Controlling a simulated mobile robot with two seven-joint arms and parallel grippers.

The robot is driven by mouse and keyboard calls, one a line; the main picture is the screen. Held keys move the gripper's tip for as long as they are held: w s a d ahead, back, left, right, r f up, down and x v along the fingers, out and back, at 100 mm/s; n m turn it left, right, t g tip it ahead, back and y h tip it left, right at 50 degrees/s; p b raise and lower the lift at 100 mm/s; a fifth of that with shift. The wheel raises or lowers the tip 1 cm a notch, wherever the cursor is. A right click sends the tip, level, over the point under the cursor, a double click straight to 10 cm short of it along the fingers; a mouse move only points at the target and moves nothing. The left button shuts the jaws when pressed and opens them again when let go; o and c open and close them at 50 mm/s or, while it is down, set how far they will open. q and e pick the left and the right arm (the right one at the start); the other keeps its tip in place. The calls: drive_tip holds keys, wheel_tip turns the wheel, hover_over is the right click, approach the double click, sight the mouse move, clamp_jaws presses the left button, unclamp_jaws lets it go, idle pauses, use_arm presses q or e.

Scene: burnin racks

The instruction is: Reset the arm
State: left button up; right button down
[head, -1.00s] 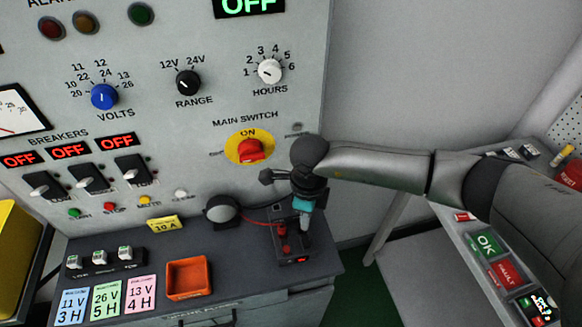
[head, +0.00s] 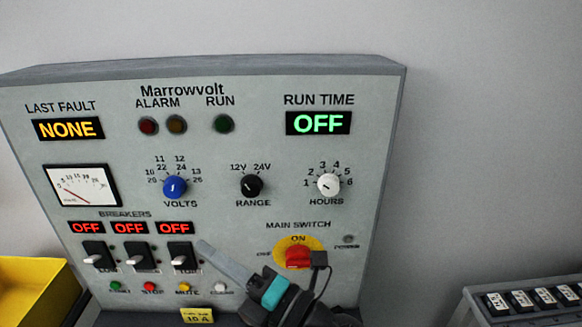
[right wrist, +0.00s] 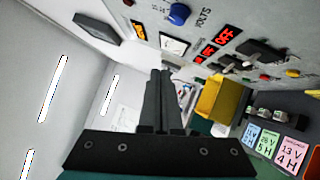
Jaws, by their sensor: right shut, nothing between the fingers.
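My right gripper (head: 207,248) is in front of the lower part of the grey control panel in the head view. Its thin grey fingers are shut, hold nothing, and point up and left towards the rightmost breaker (head: 181,255). A teal band shows behind the fingers. In the right wrist view the shut fingers (right wrist: 160,74) point away from the camera, with nothing between them. The gripper's dark body overlaps the area just below and left of the red main switch (head: 298,257); whether it touches the panel cannot be told. My left gripper is in neither view.
The panel (head: 385,130) carries a blue volts knob (head: 175,187), a black range knob (head: 251,186) and a white hours knob (head: 328,185). Its breaker displays read OFF. A yellow bin (head: 35,290) stands at left. A dark rack (head: 525,300) is at lower right.

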drive_tip(key=w+d+f+m+t+h, duration=0.1)
drive_tip(key=w+d+m+t+h, duration=0.25)
drive_tip(key=d+m+h, duration=0.55)
drive_tip(key=w+d+f+m+t+h, duration=0.2)
drive_tip(key=d+m+t+h, duration=0.3)
drive_tip(key=m, duration=0.5)
drive_tip(key=s+d+f+m+g+h, duration=0.2)
drive_tip(key=s+d+f+m+g, duration=0.2)
drive_tip(key=d+f, duration=0.2)
drive_tip(key=s+d+f+m+g+h, duration=0.3)
drive_tip(key=s+d+f+m+g, duration=0.15)
drive_tip(key=d+f, duration=0.2)
drive_tip(key=s+d+f+m+g+y, duration=0.1)
drive_tip(key=s+f+m+g, duration=0.1)
drive_tip(key=s+f+g, duration=0.35)
drive_tip(key=s+f+m+g, duration=0.1)
drive_tip(key=s+f+g, duration=0.1)
drive_tip(key=s, duration=0.7)
wheel_tip(320, 180, down, 30)
drive_tip(key=s+b, duration=0.1)
drive_tip(key=b, duration=0.7)
drive_tip(key=s+d+f+g+b, duration=0.1)
drive_tip(key=s+f+b, duration=0.3)
drive_tip(key=s+f, duration=0.4)
drive_tip(key=s+d+f+g+b, duration=0.1)
drive_tip(key=s+f+b, duration=0.3)
drive_tip(key=s+f, duration=0.4)
wheel_tip(320, 180, down, 6)
drive_tip(key=shift+d+r, duration=0.25)
drive_tip(key=shift+d, duration=0.1)
